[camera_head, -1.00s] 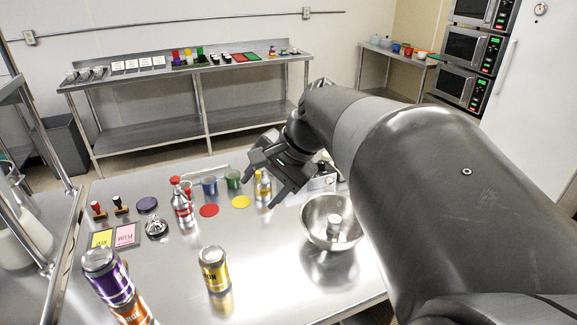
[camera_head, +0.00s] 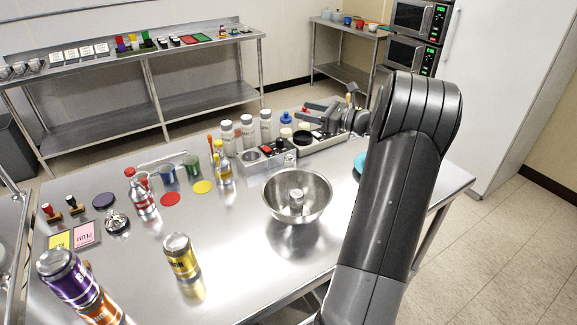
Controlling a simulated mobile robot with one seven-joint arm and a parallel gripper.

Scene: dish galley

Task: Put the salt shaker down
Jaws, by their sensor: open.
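My gripper (camera_head: 312,112) is open over the back right part of the steel table (camera_head: 240,250), its fingers pointing left, and nothing shows between them. Three pale cylinders with metal caps, which look like shakers, stand in a row just left of it: a left one (camera_head: 228,138), a middle one (camera_head: 248,131) and a right one (camera_head: 266,126). I cannot read which is salt. A small metal-capped item (camera_head: 296,200) sits inside the steel bowl (camera_head: 312,184); I cannot tell what it is.
A block with red and black knobs (camera_head: 268,156) stands behind the bowl. A blue-topped bottle (camera_head: 286,124) is near my fingers. Yellow (camera_head: 182,256) and purple (camera_head: 68,276) cans stand in front. The table front between cans and bowl is clear.

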